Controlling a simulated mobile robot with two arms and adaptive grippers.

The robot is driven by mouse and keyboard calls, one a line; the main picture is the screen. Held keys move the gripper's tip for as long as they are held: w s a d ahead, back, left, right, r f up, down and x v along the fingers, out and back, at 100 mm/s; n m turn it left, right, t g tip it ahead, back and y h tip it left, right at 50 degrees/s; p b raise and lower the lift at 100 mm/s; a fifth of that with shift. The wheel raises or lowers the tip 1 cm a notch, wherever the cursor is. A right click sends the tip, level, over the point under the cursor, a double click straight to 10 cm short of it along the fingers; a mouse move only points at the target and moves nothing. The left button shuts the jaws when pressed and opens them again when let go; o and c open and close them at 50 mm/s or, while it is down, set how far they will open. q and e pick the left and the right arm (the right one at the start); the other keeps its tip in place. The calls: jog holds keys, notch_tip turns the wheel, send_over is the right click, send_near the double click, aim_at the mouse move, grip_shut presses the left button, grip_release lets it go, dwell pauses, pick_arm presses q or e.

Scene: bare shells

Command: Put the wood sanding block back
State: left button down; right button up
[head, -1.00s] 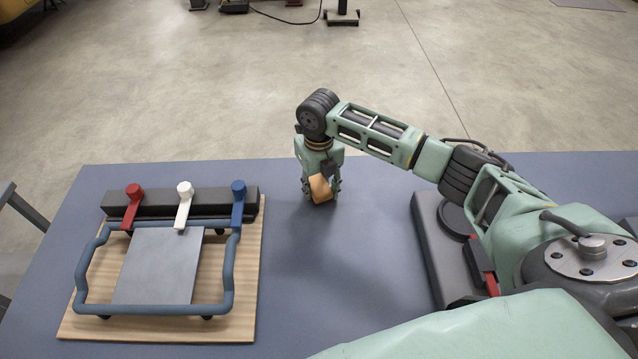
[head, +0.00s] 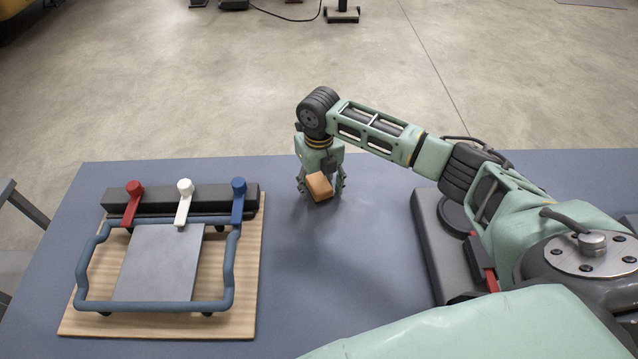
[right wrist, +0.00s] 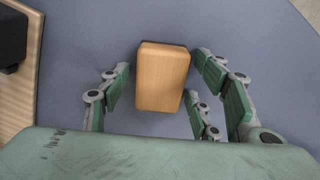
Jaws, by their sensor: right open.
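The wood sanding block (head: 319,186) is a small orange-tan block near the table's far edge, right of the clamp board. It looks tilted in the head view, and I cannot tell whether it touches the table. My right gripper (head: 321,187) points down over it, with fingers at either side. In the right wrist view, the block (right wrist: 163,78) lies between the spread green fingers of the open gripper (right wrist: 160,90), with gaps visible on both sides. My left gripper is out of view.
A wooden board (head: 249,265) with a blue-grey frame (head: 228,275), a grey plate (head: 160,265) and red, white and blue knobs stands at left. A dark grey tray-like item (head: 440,255) lies at right under my arm. The table (head: 325,285) between them is clear.

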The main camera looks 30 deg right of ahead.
aim_at(319, 182)
notch_tip(319, 182, up, 12)
jog(key=b, duration=0.1)
jog(key=shift+b, duration=0.4)
dwell(0.3)
